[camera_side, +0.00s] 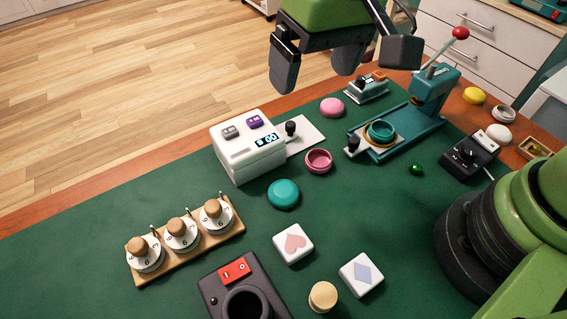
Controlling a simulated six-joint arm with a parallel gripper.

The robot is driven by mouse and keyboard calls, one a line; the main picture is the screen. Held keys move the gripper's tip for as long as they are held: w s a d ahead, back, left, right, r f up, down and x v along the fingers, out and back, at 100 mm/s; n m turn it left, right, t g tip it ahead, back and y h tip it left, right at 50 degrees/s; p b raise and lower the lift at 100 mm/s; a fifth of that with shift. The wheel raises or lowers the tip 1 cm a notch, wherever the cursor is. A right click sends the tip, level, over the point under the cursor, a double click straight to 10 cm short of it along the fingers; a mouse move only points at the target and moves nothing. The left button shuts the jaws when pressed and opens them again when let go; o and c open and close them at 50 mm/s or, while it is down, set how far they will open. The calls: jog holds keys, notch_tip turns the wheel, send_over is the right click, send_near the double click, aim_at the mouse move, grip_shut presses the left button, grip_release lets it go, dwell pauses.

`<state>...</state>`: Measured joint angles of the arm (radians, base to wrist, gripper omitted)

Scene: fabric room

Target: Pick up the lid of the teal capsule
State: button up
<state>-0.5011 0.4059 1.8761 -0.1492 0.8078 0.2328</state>
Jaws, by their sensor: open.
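A round, domed teal piece (284,194), which looks like the teal capsule's lid, lies on the green mat near the middle. A teal open cup (381,131), which looks like the capsule's other half, sits on the round seat of the teal press (432,98) at the right. My gripper (317,70) hangs at the top of the view, open and empty. It is well above the table, and beyond the lid as seen from this camera. Nothing covers the lid.
A white box with a display (247,147) stands just behind the lid. A pink cup (318,160) is to its right, a pink domed piece (332,107) farther back. White tiles (293,243), a wooden dial rack (184,240) and a dark device (215,287) are nearer. The mat left of the lid is clear.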

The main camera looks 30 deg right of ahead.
jog(key=a+f+n+g+h, duration=0.1)
jog(key=a+f+n, duration=0.1)
jog(key=a+f, duration=0.6)
send_over(282, 187)
jog(key=f, duration=0.6)
jog(key=shift+w+a, duration=0.15)
jog(key=shift+a, duration=0.05)
notch_tip(282, 187, down, 6)
jog(key=shift+d, duration=0.15)
jog(key=c, duration=1)
